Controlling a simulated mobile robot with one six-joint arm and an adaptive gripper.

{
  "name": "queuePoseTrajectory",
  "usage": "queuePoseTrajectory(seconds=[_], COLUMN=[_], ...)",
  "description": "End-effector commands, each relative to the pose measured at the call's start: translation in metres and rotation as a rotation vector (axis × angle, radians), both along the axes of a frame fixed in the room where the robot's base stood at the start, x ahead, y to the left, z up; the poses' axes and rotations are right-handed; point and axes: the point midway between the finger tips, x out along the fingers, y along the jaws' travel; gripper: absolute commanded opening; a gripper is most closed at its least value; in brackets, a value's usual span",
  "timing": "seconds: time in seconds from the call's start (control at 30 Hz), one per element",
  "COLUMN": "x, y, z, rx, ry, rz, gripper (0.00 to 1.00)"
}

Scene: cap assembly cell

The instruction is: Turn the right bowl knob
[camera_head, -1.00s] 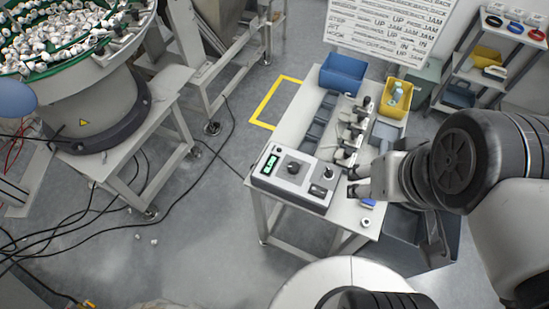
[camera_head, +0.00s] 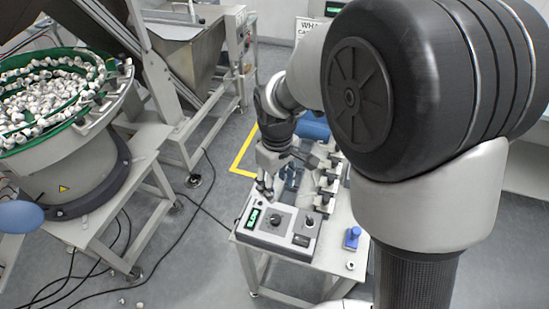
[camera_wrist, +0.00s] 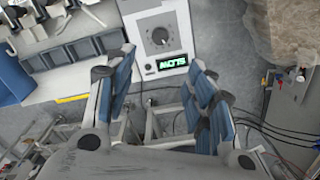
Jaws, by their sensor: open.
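A pale control box (camera_head: 262,237) sits on the front of the workbench. It carries a dark round knob (camera_head: 275,218), a lit green display (camera_head: 253,218) and a smaller dark control (camera_head: 310,221) to the right. I can read no label naming the right bowl knob. My gripper (camera_head: 265,188) points down above the box's back left edge, apart from the knob. In the wrist view my gripper (camera_wrist: 161,62) is open and empty, its blue-padded fingers spread.
Black fixtures (camera_head: 327,186) stand on the bench right of my gripper. A blue item (camera_head: 352,238) and a small white ring (camera_head: 350,265) lie at the bench's right front. A bowl feeder (camera_head: 60,150) full of white caps stands at left. Cables cross the floor.

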Motion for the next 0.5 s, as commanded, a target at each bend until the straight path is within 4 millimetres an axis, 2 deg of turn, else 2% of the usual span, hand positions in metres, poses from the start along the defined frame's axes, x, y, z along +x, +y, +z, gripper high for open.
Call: queuePoseTrajectory(seconds=[0.17, 0.5], x=[0.000, 0.000], y=[0.001, 0.000], z=[-0.018, -0.090], rx=[-0.001, -0.003], ry=[0.006, 0.007], rz=[0.006, 0.004], gripper=[0.49, 0.49])
